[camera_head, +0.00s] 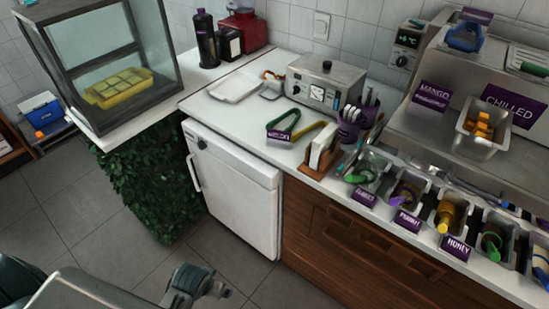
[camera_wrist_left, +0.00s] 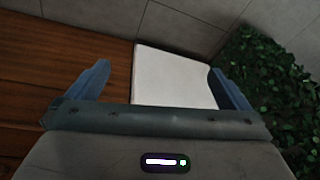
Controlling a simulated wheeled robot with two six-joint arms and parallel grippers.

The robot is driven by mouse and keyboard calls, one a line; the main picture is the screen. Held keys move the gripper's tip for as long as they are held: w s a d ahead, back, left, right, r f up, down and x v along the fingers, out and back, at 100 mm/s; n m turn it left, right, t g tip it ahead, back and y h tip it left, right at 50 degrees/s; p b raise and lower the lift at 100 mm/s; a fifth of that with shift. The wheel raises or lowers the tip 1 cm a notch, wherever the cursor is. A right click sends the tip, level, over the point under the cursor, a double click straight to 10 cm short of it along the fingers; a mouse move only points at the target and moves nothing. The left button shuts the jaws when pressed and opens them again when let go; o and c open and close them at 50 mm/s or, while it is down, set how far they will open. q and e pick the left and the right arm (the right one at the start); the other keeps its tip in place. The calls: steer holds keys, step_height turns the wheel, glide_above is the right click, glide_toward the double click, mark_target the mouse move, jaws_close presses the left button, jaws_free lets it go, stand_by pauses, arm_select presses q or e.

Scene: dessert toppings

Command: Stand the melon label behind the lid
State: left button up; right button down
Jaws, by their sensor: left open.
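A small purple label (camera_head: 279,135) with text too small to read surely lies by the green tongs on the white counter. Another purple label (camera_head: 477,15) is at the top right; I cannot tell which is the melon one. A flat lid with a green handle (camera_head: 535,68) lies on the steel unit at the right edge. A blue-handled piece (camera_head: 465,37) sits left of it; I cannot tell which lid is meant. My left gripper (camera_head: 200,284) is low over the floor, far from these. Its fingers are apart and empty in the left wrist view (camera_wrist_left: 158,70). My right gripper is not in view.
A white-doored appliance (camera_head: 235,185) and wooden drawers (camera_head: 365,248) front the counter. A glass case (camera_head: 100,60) stands left above a leafy panel (camera_head: 150,190). A steel device (camera_head: 325,82), a wooden holder (camera_head: 318,158) and several topping bins crowd the counter's right half. Floor in front is clear.

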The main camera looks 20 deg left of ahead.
arm_select(q)
steer(key=w+r+p, duration=0.1)
steer(key=w+r, duration=0.4)
steer(key=r, duration=0.6)
steer(key=n+t+p, duration=0.1)
glide_toward(279, 134)
steer(key=f, duration=0.1)
steer(key=w+f+p, duration=0.1)
steer(key=a+f, duration=0.1)
steer(key=shift+w+a+f+h+p, duration=0.1)
steer(key=shift+w+f+h+p, duration=0.1)
steer(key=shift+f+h+p, duration=0.15)
steer(key=shift+f, duration=0.2)
steer(key=p+x, duration=0.2)
steer(key=x, duration=0.1)
steer(key=shift+d+f, duration=0.15)
steer(key=shift+d, duration=0.05)
steer(key=shift+w+f, duration=0.25)
steer(key=shift+f, duration=0.35)
steer(key=shift+t, duration=0.3)
steer(key=c, duration=1.1)
steer(key=shift+r, duration=0.2)
steer(key=shift+c, duration=0.2)
